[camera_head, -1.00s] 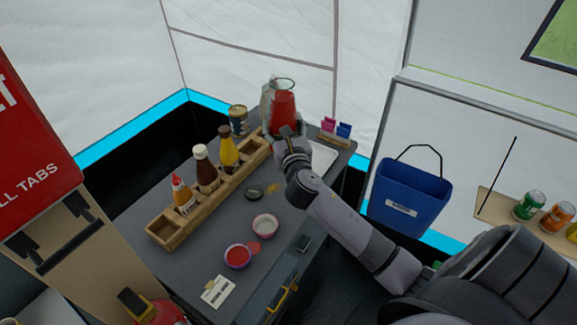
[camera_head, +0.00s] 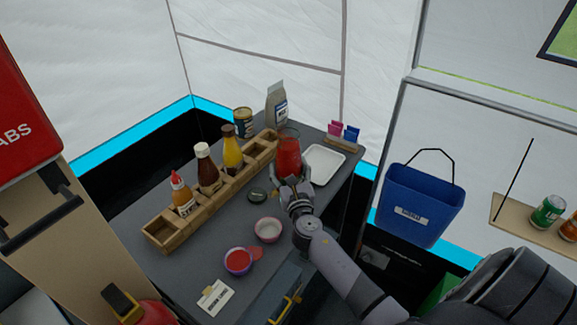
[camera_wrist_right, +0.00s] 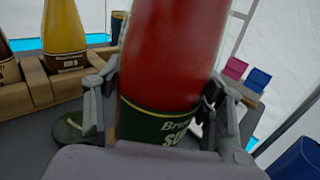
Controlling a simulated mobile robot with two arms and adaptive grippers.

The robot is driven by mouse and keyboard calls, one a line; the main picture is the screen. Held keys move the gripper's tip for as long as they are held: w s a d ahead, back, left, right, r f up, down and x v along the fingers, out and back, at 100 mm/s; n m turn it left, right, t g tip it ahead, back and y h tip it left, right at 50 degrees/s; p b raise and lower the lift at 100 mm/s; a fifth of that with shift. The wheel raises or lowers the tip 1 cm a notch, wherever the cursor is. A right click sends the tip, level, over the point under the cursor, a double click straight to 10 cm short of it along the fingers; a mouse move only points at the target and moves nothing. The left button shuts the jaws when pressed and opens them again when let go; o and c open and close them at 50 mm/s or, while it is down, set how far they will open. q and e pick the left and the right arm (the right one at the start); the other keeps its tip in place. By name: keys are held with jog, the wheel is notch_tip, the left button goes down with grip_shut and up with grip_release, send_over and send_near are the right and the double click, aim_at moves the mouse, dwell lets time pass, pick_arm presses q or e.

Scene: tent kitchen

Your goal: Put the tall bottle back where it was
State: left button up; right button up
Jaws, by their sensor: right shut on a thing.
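The tall bottle (camera_head: 289,155) is red below a clear upper part, with a dark green label low down. My right gripper (camera_head: 290,178) is shut around its lower part, fingers on both sides in the right wrist view (camera_wrist_right: 160,110). The bottle is roughly upright, right of the wooden rack (camera_head: 190,215); whether it touches the counter I cannot tell. The rack holds a red-capped bottle (camera_head: 181,195), a brown bottle (camera_head: 207,168) and a yellow bottle (camera_head: 232,150). Slots show empty at its near-left end and its far-right end. My left gripper is not in view.
A dark lid (camera_head: 257,195), a pale bowl (camera_head: 268,230) and a purple-rimmed red bowl (camera_head: 238,261) are on the counter. Behind are a tin (camera_head: 243,122), a grey bag (camera_head: 276,106) and a white tray (camera_head: 323,166). A blue bin (camera_head: 420,205) hangs at right.

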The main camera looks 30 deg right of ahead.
jog(key=shift+w+f+b, duration=0.1)
jog(key=shift+f+b, duration=1.05)
jog(key=shift+f, duration=0.75)
jog(key=o, duration=1.5)
jog(key=shift+f, duration=0.35)
jog(key=o, duration=0.5)
jog(key=shift+r, duration=0.1)
jog(key=shift+c, duration=0.2)
jog(key=shift+r, duration=0.25)
jog(key=v, duration=1.1)
jog(key=shift+f+b, duration=0.25)
jog(key=shift+b, duration=0.05)
jog(key=shift+s+a+r, duration=0.15)
jog(key=shift+s+a, duration=0.05)
jog(key=shift+s, duration=0.45)
